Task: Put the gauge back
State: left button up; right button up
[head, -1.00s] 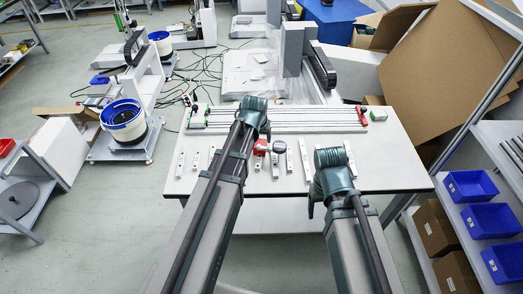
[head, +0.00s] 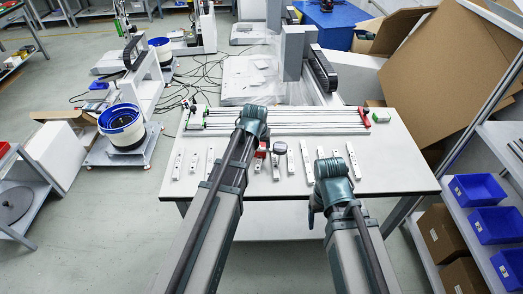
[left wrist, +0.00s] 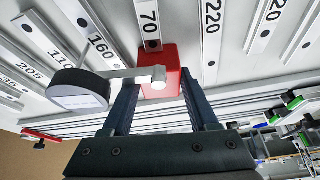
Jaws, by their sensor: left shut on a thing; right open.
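The gauge has a red block (left wrist: 160,72), a light metal arm and a round dark dial (left wrist: 80,90) with a pale face. In the head view its dial (head: 279,148) shows just right of my left forearm, over the row of bars. My left gripper (left wrist: 160,98) is shut on the red block, one dark finger on each side. I cannot tell whether the block touches the table. In the head view my left fingers are hidden behind the arm. My right gripper (head: 312,207) hangs at the table's front edge, mostly hidden by its arm, open, with nothing seen in it.
Several white numbered bars lie in a row on the white table (head: 400,165); the bar marked 70 (left wrist: 149,22) is beside the red block. A long rail fixture (head: 300,120) runs along the back. The table's right part is clear. Shelves with blue bins (head: 477,188) stand at right.

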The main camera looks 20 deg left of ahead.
pick_arm(q)
grip_shut()
jog(key=shift+r, duration=0.2)
pick_arm(e)
jog(key=shift+r, duration=0.15)
